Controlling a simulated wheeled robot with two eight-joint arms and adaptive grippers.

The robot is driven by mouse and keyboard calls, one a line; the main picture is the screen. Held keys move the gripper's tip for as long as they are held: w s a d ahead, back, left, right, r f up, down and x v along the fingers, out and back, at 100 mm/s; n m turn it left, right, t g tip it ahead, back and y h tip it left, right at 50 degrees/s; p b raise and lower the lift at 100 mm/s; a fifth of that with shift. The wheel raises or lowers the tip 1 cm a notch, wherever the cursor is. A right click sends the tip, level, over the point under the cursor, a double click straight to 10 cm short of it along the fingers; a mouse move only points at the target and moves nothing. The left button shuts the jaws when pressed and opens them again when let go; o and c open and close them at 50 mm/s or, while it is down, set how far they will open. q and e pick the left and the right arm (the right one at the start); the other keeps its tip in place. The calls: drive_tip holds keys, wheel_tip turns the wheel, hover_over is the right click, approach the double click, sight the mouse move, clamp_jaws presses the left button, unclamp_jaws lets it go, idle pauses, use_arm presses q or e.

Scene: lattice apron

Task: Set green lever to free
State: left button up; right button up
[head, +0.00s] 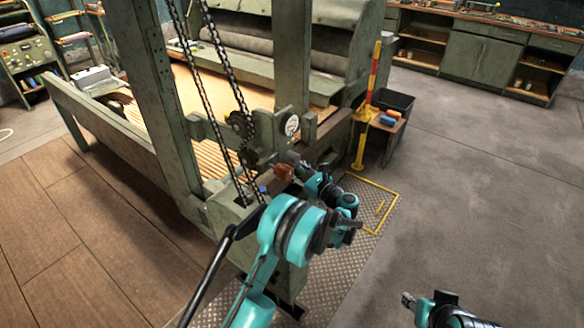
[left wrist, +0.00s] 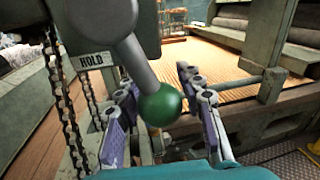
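The green lever shows in the left wrist view as a round green knob (left wrist: 160,104) on a thick grey shaft (left wrist: 136,60) that slants down and right from a rounded hub. A "HOLD" plate (left wrist: 93,60) is left of the shaft; no "free" label is readable. My left gripper (left wrist: 160,112) is open, one finger on each side of the knob, with visible gaps. In the head view my left gripper (head: 298,171) is at the machine's post, and the green knob cannot be made out. My right gripper (head: 408,300) is low right, away from the machine, its fingers too small to judge.
Chains (head: 215,85) hang beside the post, near my left arm. A yellow and red pole (head: 368,105) and a small stand with a black bin (head: 392,104) are right of the machine. The grey floor (head: 475,190) on the right is clear.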

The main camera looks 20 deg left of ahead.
use_arm(q)
clamp_jaws()
